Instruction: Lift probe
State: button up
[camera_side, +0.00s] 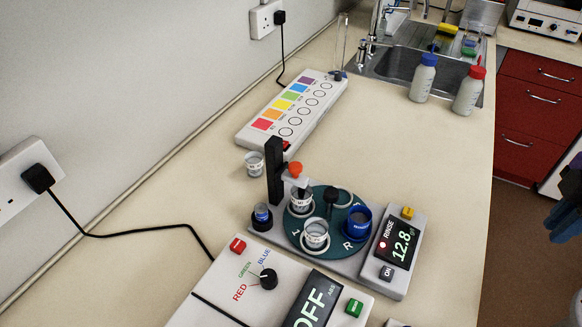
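What looks like the probe (295,172), a small white piece with an orange-red knob, is at a black upright post (274,172). It sits right over a white cup (301,204) on the round teal turntable (327,254). Whether its tip is inside the cup is hidden. A second white cup (315,236) and a blue cup (357,223) also stand on the turntable, around a black knob. A dark and blue part at the right edge appears to be my gripper (567,216). It is cut off by the frame, far from the probe, and its fingers cannot be made out clearly.
A meter reading OFF (318,300) stands in front, and a rinse unit display (401,241) is at the turntable's right. A loose cup (254,164) and a colour-strip box (292,112) lie behind. Two bottles (424,78) stand by the sink.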

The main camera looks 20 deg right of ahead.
jog(key=o, duration=0.3)
jog(key=w+a+r+n+y, duration=0.1)
jog(key=w+a+r, duration=0.3)
jog(key=w+a, duration=0.3)
jog(key=w+a+r+n+y, duration=0.1)
jog(key=w+a+r, duration=0.3)
jog(key=w+a, duration=0.3)
jog(key=shift+w+a+r, duration=0.15)
jog(key=shift+w+a, duration=0.15)
jog(key=shift+a, duration=0.95)
jog(key=n+y, duration=0.2)
jog(key=n, duration=0.1)
send_near(296, 165)
jog(key=x, duration=0.8)
jog(key=shift+s, duration=0.1)
